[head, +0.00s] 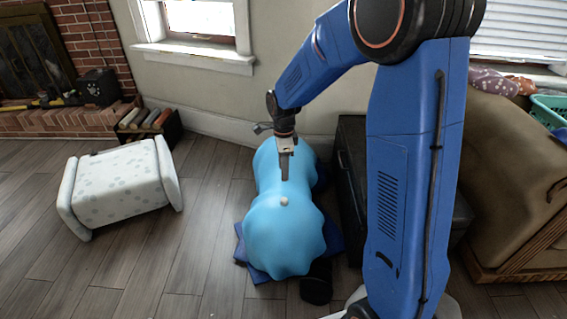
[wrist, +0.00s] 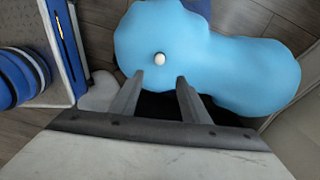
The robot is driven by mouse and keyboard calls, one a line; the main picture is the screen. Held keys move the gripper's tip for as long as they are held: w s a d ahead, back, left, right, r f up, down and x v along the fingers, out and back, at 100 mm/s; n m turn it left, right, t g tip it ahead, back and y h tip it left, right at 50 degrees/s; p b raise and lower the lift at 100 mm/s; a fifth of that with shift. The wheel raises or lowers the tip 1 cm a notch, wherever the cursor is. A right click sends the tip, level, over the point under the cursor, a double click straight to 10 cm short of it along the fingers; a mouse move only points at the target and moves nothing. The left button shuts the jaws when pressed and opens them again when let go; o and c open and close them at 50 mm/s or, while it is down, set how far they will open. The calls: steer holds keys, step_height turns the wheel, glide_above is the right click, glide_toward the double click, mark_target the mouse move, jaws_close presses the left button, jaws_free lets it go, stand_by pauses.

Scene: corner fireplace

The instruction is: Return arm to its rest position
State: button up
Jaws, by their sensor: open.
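My gripper (wrist: 158,80) is open and empty in the wrist view, its two fingers apart. In the head view my gripper (head: 284,165) points down over a light blue, lumpy object (head: 283,240). The blue object also fills the upper part of the wrist view (wrist: 235,75). A small white ball-like thing (head: 284,201) sits on top of the blue object, and it shows just beyond my fingertips in the wrist view (wrist: 159,59). I cannot tell whether my fingertips touch the blue object. My blue arm reaches across the right half of the head view.
A dark chest (head: 350,165) stands right of the blue object. A pale spotted stool-like piece (head: 118,186) is on the floor at left, near a book crate (head: 150,122). A brown couch (head: 510,150) is at far right. Wood floor is clear between stool and blue object.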

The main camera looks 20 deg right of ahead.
steer(key=s+d+r+n+t, duration=0.1)
steer(key=s+d+r+n, duration=0.1)
steer(key=s+r+n, duration=0.45)
steer(key=s+d+r+n+t, duration=0.1)
steer(key=s+d+r+n, duration=0.2)
steer(key=s+r, duration=0.65)
steer(key=s+d+r+n+t, duration=0.1)
steer(key=s+d+n+t, duration=0.1)
steer(key=s+n, duration=0.8)
steer(key=s, duration=0.7)
steer(key=shift+s+t, duration=0.25)
steer(key=shift+t, duration=0.15)
